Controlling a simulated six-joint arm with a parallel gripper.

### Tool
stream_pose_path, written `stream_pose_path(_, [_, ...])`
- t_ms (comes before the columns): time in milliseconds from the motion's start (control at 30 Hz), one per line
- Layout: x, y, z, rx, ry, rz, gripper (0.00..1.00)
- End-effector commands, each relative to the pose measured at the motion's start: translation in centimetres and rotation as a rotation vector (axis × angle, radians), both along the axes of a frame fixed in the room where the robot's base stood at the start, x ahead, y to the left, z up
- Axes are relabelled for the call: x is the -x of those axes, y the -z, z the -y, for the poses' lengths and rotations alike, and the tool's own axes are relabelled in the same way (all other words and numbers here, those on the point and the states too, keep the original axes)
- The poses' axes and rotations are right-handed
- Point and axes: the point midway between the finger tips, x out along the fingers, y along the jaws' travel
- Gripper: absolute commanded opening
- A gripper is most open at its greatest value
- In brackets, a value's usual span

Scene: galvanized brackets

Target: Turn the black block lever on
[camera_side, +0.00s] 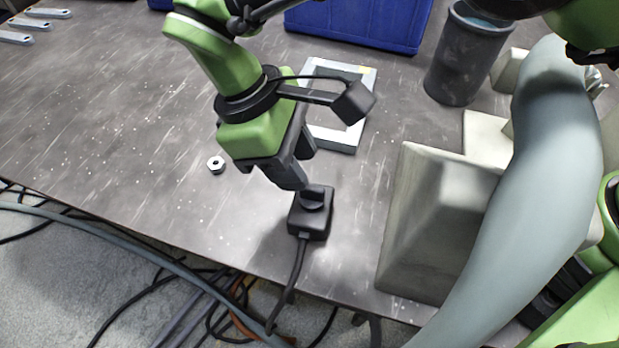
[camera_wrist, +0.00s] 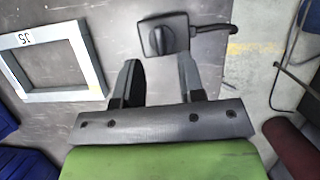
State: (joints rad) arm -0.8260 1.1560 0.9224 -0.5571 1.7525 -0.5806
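The black block (camera_side: 309,222) sits near the front edge of the table, with a cable running off the edge. Its dark lever (camera_side: 313,198) stands up on top. The block also shows in the wrist view (camera_wrist: 176,33), with the lever (camera_wrist: 159,40) on its face toward the left side. My gripper (camera_side: 297,180) is just behind and above the block in the side view, pointing down toward it. In the wrist view my gripper (camera_wrist: 159,78) has its two dark fingers apart with nothing between them. The lever lies beyond the fingertips, roughly between them. I cannot tell if the fingertips touch the block.
A light rectangular frame (camera_side: 335,137) lies behind my gripper. A small metal ring (camera_side: 216,164) lies to the left. A grey block with sloped sides (camera_side: 408,235) stands to the right. A dark bucket (camera_side: 457,62) and a blue bin (camera_side: 365,27) are at the back. The table's left is mostly clear.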

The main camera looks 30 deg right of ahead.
Motion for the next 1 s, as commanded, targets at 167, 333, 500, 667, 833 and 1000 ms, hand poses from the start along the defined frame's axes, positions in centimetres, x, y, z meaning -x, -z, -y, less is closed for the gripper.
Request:
stream_pose_path(167, [0.8,2.6,0.9,0.000,0.001,-0.003,0.36])
stream_pose_path(333, [1.1,4.2,1.4,-0.001,0.001,-0.001,0.36])
stream_pose_path(500, [1.2,4.6,1.5,-0.002,0.002,0.000,0.36])
stream_pose_path(667, [1.2,4.6,1.5,-0.003,0.001,0.000,0.36])
stream_pose_path(833, [1.2,4.6,1.5,-0.002,0.000,0.001,0.04])
stream_pose_path(1000, [1.2,4.6,1.5,-0.003,0.001,0.000,0.00])
